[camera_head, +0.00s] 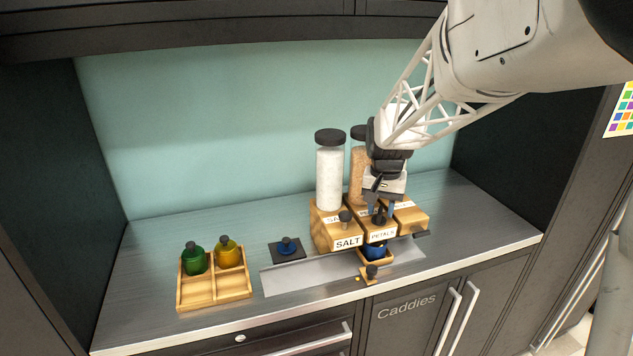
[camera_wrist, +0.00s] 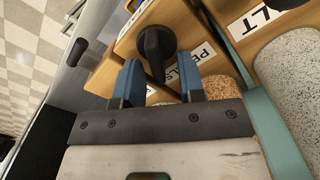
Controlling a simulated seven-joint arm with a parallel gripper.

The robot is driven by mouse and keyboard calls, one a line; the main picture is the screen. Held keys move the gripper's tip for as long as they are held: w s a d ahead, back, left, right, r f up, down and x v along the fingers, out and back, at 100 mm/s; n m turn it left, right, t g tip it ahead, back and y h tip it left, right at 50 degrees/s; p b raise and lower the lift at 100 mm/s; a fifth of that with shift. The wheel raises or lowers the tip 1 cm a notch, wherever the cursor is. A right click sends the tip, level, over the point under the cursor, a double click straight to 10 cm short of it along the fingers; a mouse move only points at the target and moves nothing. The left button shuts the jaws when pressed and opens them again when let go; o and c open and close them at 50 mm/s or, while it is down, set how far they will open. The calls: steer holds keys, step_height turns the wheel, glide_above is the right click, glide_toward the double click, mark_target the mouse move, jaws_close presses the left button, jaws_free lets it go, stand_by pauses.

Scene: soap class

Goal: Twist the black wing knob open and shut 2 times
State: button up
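The black wing knob (camera_wrist: 155,43) sits on the front of the wooden PETALS dispenser (camera_wrist: 190,20). In the wrist view its wing points down toward the space between my fingertips. My gripper (camera_wrist: 160,78) is open, its two blue fingers apart on either side of the wing's lower end, with visible gaps to it. In the head view my gripper (camera_head: 378,206) is at the front of the PETALS block, and the knob (camera_head: 379,219) shows dark between the fingers, partly hidden. A blue jar (camera_head: 375,251) stands under this dispenser on a small wooden holder (camera_head: 377,262).
The SALT dispenser (camera_head: 330,238) stands close on the left, with a dark knob (camera_head: 345,218); another wooden dispenser (camera_head: 411,218) is on the right. A wooden caddy (camera_head: 214,291) with green (camera_head: 195,260) and amber (camera_head: 229,254) jars stands left.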

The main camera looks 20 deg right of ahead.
jaws_close()
